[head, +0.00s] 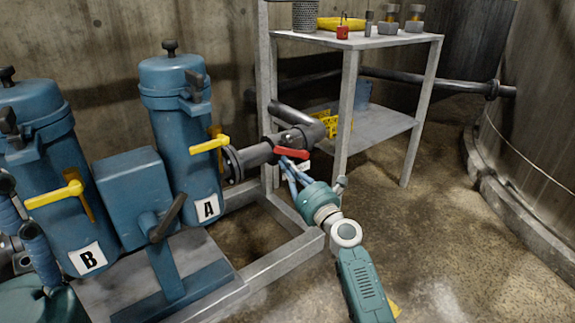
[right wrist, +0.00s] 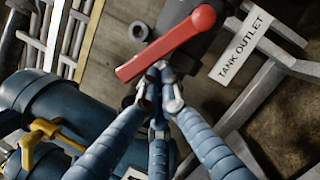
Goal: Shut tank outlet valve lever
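The tank outlet valve lever is a red handle (head: 292,153) on a dark grey pipe valve, right of the blue canister marked A. In the right wrist view the red lever (right wrist: 172,44) slants from lower left to upper right, beside a white TANK OUTLET label (right wrist: 243,46). My right gripper (head: 288,163) has its blue ribbed fingers just below the lever. In the wrist view its fingertips (right wrist: 155,88) are bunched together at the lever's lower edge, with nothing between them; contact is unclear. My left gripper (head: 15,207) is partly visible at the left edge, fingers apart.
Blue canisters A (head: 180,140) and B (head: 45,140) have yellow levers (head: 209,144). A metal frame (head: 285,262) surrounds their base. A grey shelf table (head: 375,43) stands behind the valve. A large round tank (head: 545,110) is at right; floor between is clear.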

